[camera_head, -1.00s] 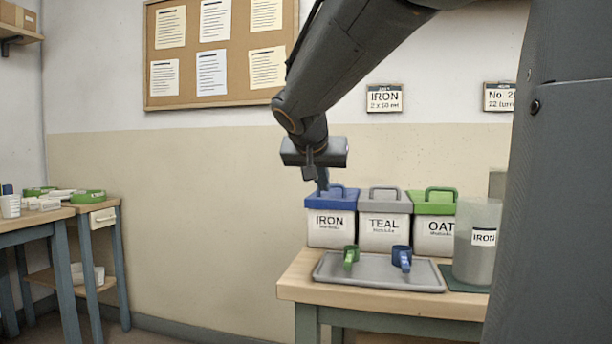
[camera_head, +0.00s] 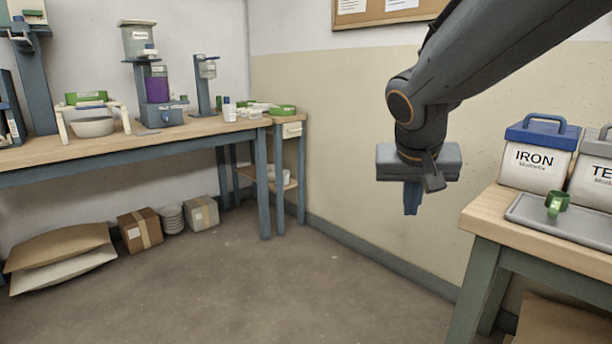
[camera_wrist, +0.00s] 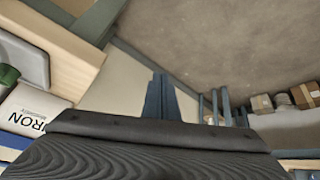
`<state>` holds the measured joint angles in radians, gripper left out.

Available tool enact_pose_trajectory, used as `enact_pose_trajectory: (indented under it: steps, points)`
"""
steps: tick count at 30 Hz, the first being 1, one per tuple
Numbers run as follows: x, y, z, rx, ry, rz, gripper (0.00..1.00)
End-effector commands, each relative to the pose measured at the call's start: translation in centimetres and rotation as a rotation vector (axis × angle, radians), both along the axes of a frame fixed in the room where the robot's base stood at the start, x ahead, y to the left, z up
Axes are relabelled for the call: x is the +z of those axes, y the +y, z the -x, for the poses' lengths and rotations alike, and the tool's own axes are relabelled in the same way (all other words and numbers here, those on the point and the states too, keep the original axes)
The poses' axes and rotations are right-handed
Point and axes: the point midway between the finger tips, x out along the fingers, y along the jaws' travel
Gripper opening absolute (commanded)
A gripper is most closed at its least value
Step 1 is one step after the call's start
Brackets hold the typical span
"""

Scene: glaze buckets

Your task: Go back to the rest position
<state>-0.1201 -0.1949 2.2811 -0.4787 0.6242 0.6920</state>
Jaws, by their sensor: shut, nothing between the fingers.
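My gripper (camera_head: 412,197) points down in the head view, in the air to the left of the right-hand table (camera_head: 486,215). Its fingers are together and hold nothing; the shut fingers also show in the wrist view (camera_wrist: 162,98). The gripper touches nothing. The IRON bucket (camera_head: 538,158), white with a blue lid, stands on that table to the right of the gripper. Part of it shows at the left of the wrist view (camera_wrist: 35,108).
A grey tray (camera_head: 530,215) with a green-handled tool (camera_head: 557,203) lies before the buckets. A long workbench (camera_head: 150,140) with equipment stands at the left. Boxes (camera_head: 140,229) and sacks (camera_head: 60,250) lie beneath it. The floor between the tables is clear.

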Motion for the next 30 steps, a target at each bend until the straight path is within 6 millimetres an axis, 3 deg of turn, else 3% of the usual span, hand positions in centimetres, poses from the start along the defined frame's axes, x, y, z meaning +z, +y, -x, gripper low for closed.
enact_pose_trajectory:
  steps: [1,6,9,12,18,27,30]
  points:
    - [-2.1,3.0,1.1,0.076,0.052,-0.01,0.0]
    - [-8.3,11.5,6.4,0.33,0.216,-0.033,0.0]
    - [-11.1,15.1,10.0,0.46,0.3,-0.041,0.0]
    - [-13.0,17.5,13.0,0.556,0.36,-0.045,0.0]
    - [-15.6,20.2,17.6,0.694,0.447,-0.046,0.0]
    - [-18.3,22.5,23.4,0.85,0.546,-0.042,0.0]
    - [-17.4,22.1,23.5,0.84,0.55,-0.048,0.0]
